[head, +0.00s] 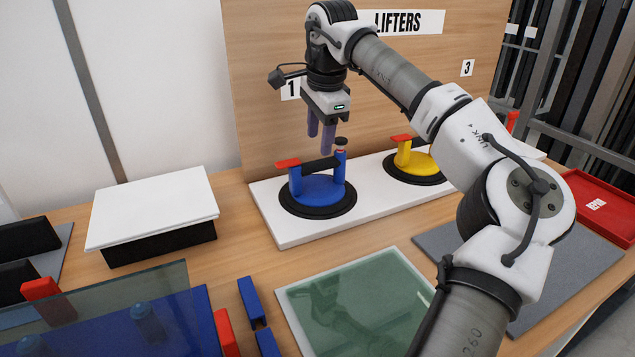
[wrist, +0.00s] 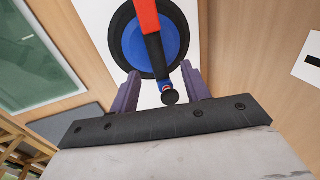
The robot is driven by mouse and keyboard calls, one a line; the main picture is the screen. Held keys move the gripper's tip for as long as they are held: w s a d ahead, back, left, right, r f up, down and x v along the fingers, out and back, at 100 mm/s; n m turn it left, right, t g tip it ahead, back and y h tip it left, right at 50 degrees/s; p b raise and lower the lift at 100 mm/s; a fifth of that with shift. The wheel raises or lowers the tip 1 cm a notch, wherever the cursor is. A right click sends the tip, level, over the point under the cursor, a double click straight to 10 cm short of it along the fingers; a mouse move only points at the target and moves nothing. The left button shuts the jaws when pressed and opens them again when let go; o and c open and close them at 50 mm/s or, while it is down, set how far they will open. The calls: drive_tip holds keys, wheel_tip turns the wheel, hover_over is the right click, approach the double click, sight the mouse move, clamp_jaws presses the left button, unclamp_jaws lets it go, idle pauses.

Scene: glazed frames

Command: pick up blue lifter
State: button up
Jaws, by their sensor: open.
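The blue lifter (head: 318,188) is a blue suction cup with a black rim, two blue posts, a black handle bar and a red lever. It stands on the white board under the number 1 label. In the wrist view the blue lifter (wrist: 133,45) lies ahead of the fingers, with its black knob near the gap between them. My gripper (head: 320,146) is open and empty, pointing down just above the lifter's handle. Its two purple fingers also show in the wrist view (wrist: 163,85). I cannot tell whether a finger touches the knob.
A yellow lifter (head: 417,162) stands to the right on the same white board (head: 290,236). The wooden panel (head: 262,100) rises close behind.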

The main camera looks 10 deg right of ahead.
sight(317, 161)
drive_tip(key=f, duration=0.2)
drive_tip(key=shift+w+a+f, duration=0.1)
drive_tip(key=shift+w+f, duration=0.2)
drive_tip(key=shift+f, duration=0.1)
drive_tip(key=shift+w+a+f+p, duration=0.15)
drive_tip(key=shift+f+p, duration=0.3)
drive_tip(key=shift+f, duration=2.2)
clamp_jaws()
drive_tip(key=shift+w+r, duration=0.1)
drive_tip(key=shift+r, duration=0.05)
